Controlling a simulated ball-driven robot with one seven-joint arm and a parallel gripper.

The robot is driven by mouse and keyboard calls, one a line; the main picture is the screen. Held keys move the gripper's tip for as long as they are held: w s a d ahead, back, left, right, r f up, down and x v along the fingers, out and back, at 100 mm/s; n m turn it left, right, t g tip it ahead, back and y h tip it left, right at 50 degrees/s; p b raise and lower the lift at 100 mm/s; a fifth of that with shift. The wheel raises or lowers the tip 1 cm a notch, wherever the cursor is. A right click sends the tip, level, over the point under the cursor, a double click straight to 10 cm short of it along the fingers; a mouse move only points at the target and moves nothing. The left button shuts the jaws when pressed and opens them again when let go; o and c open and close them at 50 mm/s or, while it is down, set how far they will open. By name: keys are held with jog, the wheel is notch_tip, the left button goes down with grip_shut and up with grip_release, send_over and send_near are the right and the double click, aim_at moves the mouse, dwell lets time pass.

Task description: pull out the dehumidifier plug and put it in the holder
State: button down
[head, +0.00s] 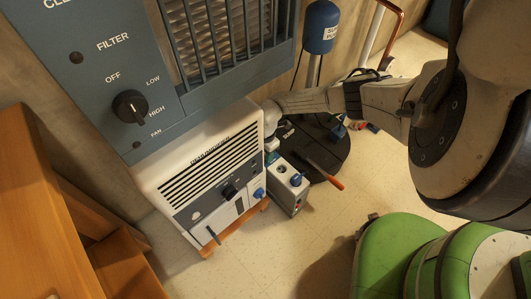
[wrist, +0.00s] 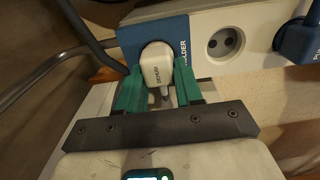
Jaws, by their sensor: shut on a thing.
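The dehumidifier plug (wrist: 157,65) is white with grey lettering, and my gripper (wrist: 158,80) is shut on it between two green fingers. In the wrist view the plug is at the blue holder (wrist: 130,40), overlapping its face; I cannot tell whether it is seated in it or just in front. An empty round socket (wrist: 224,42) shows to the right of the holder on the same white strip. In the head view the strip (head: 290,203) stands beside the white dehumidifier (head: 205,165), and my fingers are largely hidden there.
A blue pump plug (wrist: 297,40) sits in the strip's far right socket, close to the empty one. A round black sump cover (head: 325,150) with an orange-tipped lever lies behind the strip. Bare tiled floor is in front.

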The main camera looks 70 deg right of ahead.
jog(key=shift+p, duration=0.3)
dwell(0.6)
jog(key=c, duration=0.7)
grip_release()
jog(key=shift+o, duration=0.7)
jog(key=o, duration=0.4)
jog(key=shift+r, duration=0.15)
jog(key=shift+r+p, duration=3.45)
jog(key=shift+p, duration=0.55)
jog(key=shift+f, duration=0.1)
